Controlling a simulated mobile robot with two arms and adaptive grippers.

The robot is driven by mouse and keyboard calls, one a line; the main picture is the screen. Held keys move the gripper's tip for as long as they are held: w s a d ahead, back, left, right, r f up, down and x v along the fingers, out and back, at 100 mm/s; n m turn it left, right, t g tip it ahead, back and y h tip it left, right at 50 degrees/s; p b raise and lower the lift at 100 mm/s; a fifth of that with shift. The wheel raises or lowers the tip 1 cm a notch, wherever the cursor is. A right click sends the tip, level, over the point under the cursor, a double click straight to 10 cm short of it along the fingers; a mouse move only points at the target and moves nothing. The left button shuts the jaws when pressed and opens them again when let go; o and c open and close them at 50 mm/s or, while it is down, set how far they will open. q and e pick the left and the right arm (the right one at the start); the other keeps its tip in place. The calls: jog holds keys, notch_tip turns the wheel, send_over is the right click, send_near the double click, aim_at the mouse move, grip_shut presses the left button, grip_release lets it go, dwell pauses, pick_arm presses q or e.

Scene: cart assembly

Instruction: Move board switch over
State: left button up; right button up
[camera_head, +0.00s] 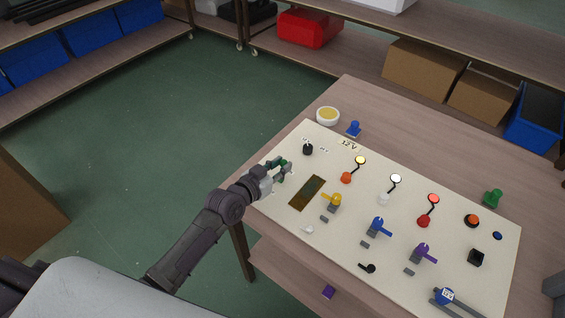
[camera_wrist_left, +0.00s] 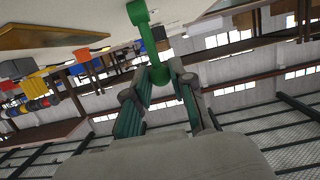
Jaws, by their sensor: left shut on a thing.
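A white control board (camera_head: 400,210) lies tilted in the picture on the wooden table and carries several coloured switches. My left gripper (camera_head: 282,171) is at the board's left edge, shut on a green switch lever. The green lever (camera_wrist_left: 141,25) shows clearly in the left wrist view, with its rounded end between the fingers of my left gripper (camera_wrist_left: 160,92). In the head view the gripper hides most of this lever. My right gripper is in neither view.
The board also has a brown panel (camera_head: 307,193), a yellow switch (camera_head: 334,200), a blue switch (camera_head: 378,226) and a purple switch (camera_head: 424,252). A round yellow-topped button (camera_head: 328,116) stands beyond the board. Open green floor lies left of the table.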

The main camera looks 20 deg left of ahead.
pick_arm(q)
jog(key=shift+s+a, duration=0.15)
jog(key=shift+s, duration=0.1)
jog(key=shift+s+a+p, duration=0.3)
jog(key=shift+s+p, duration=0.05)
jog(key=shift+s, duration=0.6)
jog(key=shift+s+a+f, duration=0.1)
jog(key=shift+s+a, duration=0.05)
jog(key=shift+s, duration=0.3)
jog(key=shift+s+a+f, duration=0.1)
jog(key=shift+s+a, duration=0.05)
jog(key=shift+s, duration=0.25)
